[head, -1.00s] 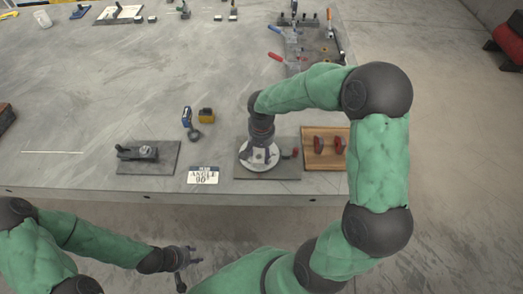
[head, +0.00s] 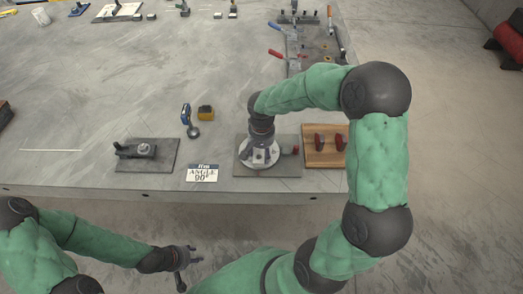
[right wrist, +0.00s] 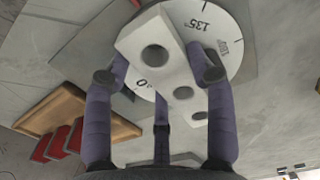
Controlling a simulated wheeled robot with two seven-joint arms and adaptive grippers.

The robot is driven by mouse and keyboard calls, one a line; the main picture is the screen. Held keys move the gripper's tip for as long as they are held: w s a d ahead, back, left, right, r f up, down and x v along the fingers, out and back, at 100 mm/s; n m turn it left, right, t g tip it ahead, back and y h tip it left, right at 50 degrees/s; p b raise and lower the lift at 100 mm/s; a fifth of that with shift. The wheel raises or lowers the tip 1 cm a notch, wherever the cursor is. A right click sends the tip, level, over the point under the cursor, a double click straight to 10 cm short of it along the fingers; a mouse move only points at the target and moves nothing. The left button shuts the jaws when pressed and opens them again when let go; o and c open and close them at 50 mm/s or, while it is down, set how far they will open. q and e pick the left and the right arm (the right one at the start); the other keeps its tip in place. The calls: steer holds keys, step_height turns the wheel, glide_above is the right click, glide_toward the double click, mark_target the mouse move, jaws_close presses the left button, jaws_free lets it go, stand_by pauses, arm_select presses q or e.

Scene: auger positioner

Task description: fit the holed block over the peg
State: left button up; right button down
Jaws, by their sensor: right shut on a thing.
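My right gripper (head: 261,148) is over the round white dial (head: 249,158) at the table's front edge. In the right wrist view, its purple fingers (right wrist: 158,74) are closed around a pale block (right wrist: 138,48) with round holes. The block lies over the dial (right wrist: 232,55), which bears angle marks such as 135°. I cannot make out the peg or tell whether the block touches the dial. My left gripper (head: 188,262) is open and empty, low in front of the table.
The dial sits on a dark plate (head: 285,170). A wooden board (head: 312,155) with red pieces stands close on its right. Left are an angle sign (head: 202,173) and a dark plate with a fixture (head: 166,163).

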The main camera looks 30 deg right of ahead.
mark_target(261, 152)
steer(key=shift+f+b, duration=0.45)
steer(key=c, duration=0.6)
jaws_free()
steer(key=shift+o, duration=1.3)
steer(key=shift+s+f, duration=0.1)
step_height(261, 152, up, 12)
